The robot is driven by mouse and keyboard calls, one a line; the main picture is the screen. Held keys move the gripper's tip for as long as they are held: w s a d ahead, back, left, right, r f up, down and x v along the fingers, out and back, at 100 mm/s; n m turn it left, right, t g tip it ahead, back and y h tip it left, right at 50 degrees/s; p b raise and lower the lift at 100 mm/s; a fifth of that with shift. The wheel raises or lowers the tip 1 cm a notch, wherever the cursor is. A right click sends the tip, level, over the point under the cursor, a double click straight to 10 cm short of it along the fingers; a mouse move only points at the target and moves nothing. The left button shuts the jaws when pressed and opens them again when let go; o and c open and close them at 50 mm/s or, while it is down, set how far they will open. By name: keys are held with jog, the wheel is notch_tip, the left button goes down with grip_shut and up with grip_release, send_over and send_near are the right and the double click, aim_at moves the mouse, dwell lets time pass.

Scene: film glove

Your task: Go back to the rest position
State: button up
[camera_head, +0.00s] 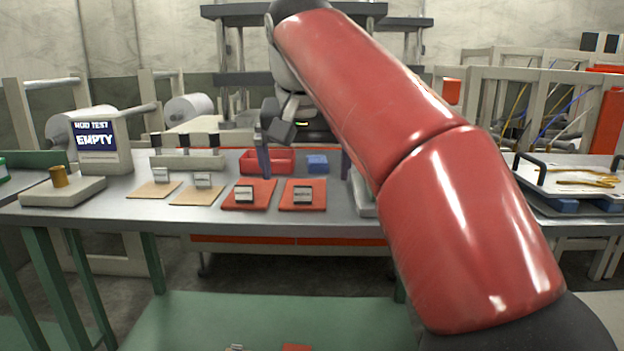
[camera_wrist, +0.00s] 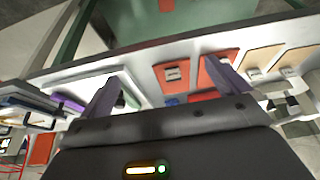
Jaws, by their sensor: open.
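My gripper (camera_wrist: 162,74) is open, with its two dark fingers spread wide and nothing between them in the wrist view. In the head view my red arm reaches over the right part of the grey bench (camera_head: 215,228). The gripper hangs above the back half of the bench, partly hidden behind my arm.
Two tan mats (camera_head: 153,189) (camera_head: 198,195) with small blocks lie left of the red ones. A sign reading "EMPTY" (camera_head: 95,142) stands behind a grey base with a brass cylinder (camera_head: 60,177). A white tray (camera_head: 570,170) lies far right. A green surface (camera_head: 240,318) is nearest.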

jog(key=s+d+f, duration=0.8)
jog(key=d+f, duration=0.2)
jog(key=d, duration=0.1)
jog(key=s+d+f, duration=0.2)
jog(key=s+f, duration=0.4)
jog(key=f, duration=0.2)
jog(key=s+d+f+t, duration=0.1)
jog(key=s+d+f, duration=0.2)
jog(key=s+f, duration=0.3)
notch_tip(320, 180, down, 3)
jog(key=shift+s+d+f, duration=0.2)
